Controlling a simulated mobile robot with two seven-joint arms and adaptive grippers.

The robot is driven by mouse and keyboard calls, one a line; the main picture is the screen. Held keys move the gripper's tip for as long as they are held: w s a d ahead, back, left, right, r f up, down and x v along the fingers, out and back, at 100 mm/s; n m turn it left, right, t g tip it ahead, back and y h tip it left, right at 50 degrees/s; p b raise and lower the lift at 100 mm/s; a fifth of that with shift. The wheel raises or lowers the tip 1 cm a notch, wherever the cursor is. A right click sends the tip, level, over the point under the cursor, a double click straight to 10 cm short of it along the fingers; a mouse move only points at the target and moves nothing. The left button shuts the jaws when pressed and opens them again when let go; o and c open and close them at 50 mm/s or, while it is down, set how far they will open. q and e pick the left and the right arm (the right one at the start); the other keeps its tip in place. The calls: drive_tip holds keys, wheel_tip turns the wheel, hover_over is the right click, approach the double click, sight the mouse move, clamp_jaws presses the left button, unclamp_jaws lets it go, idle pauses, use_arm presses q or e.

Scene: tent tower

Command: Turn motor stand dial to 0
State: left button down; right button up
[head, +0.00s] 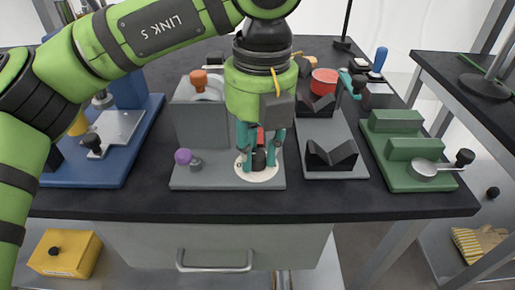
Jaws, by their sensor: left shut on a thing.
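The motor stand (200,126) is a grey upright block on a grey base plate, with an orange knob on top and a purple knob (183,156) at its front left. Its dial (245,177) is a pale round disc with a dark knob, at the front right of the base. My left gripper (259,160) points down over the dial, its teal fingers shut around the dark knob. The fingers and wrist hide much of the knob and part of the disc, so I cannot read the dial's setting. My right gripper does not show.
A blue fixture (75,174) stands to the left. Dark V-blocks (330,154) on a grey plate and a green fixture (400,150) with a lever stand to the right. A red round container (325,81) is behind. The black bench's front strip (250,207) is clear.

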sight(260, 155)
use_arm(q)
drive_tip(key=shift+s+f, duration=0.1)
idle(0.4)
drive_tip(key=c, duration=1)
unclamp_jaws()
drive_tip(key=shift+r, duration=0.5)
drive_tip(key=r, duration=1.1)
drive_tip(key=shift+d, duration=0.2)
drive_tip(key=shift+r, duration=0.1)
